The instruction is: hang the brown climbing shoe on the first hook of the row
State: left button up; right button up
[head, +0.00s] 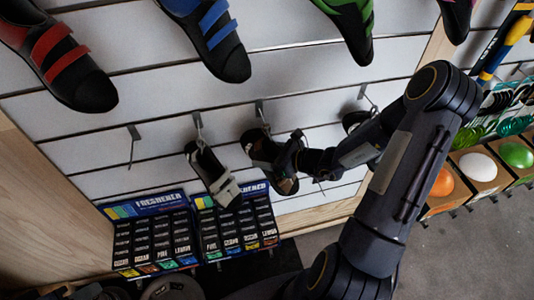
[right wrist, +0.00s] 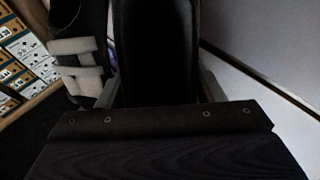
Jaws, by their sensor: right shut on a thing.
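The row of hooks runs along the white slatted wall. The leftmost hook (head: 133,134) is bare. A dark shoe with pale grey straps (head: 207,168) hangs from the hook to its right, and its straps also show at the left of the right wrist view (right wrist: 80,72). My right gripper (head: 294,158) is shut on a dark shoe with a brownish patch, the brown climbing shoe (head: 287,186), below the third hook (head: 260,108). It fills the jaws in the right wrist view (right wrist: 158,50). The fingers partly cover it; I cannot tell whether it still touches that hook. My left gripper is not in view.
Larger shoes with red straps (head: 60,52) and blue straps (head: 215,38) hang above. Freshener boxes (head: 150,242) stand below the hooks. Another dark shoe (head: 355,121) hangs further right, partly behind my arm. Boxes with coloured balls (head: 478,168) are at the right.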

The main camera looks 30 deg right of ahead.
jog(key=shift+s+r, duration=0.1)
jog(key=shift+r, duration=0.25)
jog(key=shift+s+a+r+b, duration=0.1)
jog(key=shift+s+a+b, duration=0.15)
jog(key=shift+s, duration=0.65)
jog(key=shift+s+a+r+b, duration=0.1)
jog(key=shift+s+a+b, duration=0.1)
jog(key=shift+s, duration=0.65)
jog(key=shift+f, duration=0.1)
jog(key=shift+s+a+b, duration=0.2)
jog(key=shift+s+b, duration=0.05)
jog(key=shift+s, duration=0.6)
jog(key=shift+s+a+b, duration=0.2)
jog(key=shift+s+b, duration=0.05)
jog(key=shift+s, duration=0.6)
jog(key=shift+s, duration=0.1)
